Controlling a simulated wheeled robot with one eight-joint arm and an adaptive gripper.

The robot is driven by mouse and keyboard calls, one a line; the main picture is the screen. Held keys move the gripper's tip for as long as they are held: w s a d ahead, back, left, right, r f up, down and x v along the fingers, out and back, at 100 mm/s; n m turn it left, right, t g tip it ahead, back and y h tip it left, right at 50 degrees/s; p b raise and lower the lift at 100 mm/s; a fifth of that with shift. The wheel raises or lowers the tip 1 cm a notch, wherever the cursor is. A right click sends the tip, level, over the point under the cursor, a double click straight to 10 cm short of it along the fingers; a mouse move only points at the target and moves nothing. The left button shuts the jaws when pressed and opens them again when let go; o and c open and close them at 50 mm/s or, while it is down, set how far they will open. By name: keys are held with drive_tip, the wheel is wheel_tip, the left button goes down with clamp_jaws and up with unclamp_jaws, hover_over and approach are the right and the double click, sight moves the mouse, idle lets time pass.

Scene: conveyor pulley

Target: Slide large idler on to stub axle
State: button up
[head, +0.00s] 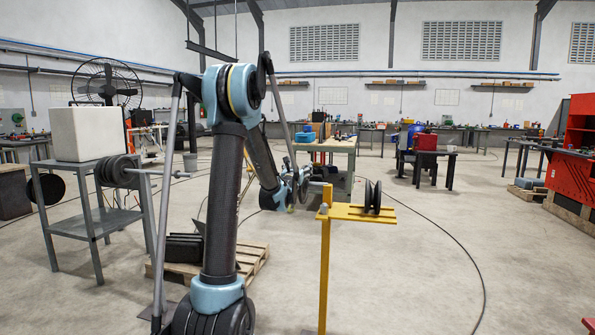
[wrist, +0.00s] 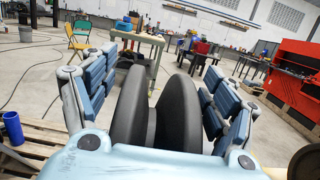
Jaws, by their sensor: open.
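The fingers are open, one on each side, with gaps to the flanges. My gripper's palm hides the wheel's lower part. In the head view my gripper (head: 301,184) is small, to the left of the idler. A bar that looks like the stub axle (head: 160,173) sticks out beside black discs at left.
A grey metal table (head: 85,165) with a white block (head: 90,134) stands at left. A wooden pallet (head: 250,262) with dark boxes lies on the floor behind my arm. A red cabinet (head: 575,165) is at far right. Floor right of the yellow stand is mostly clear, crossed by a cable.

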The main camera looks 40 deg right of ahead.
drive_tip(key=shift+v, duration=1.75)
idle(0.3)
drive_tip(key=o, duration=0.5)
idle(0.4)
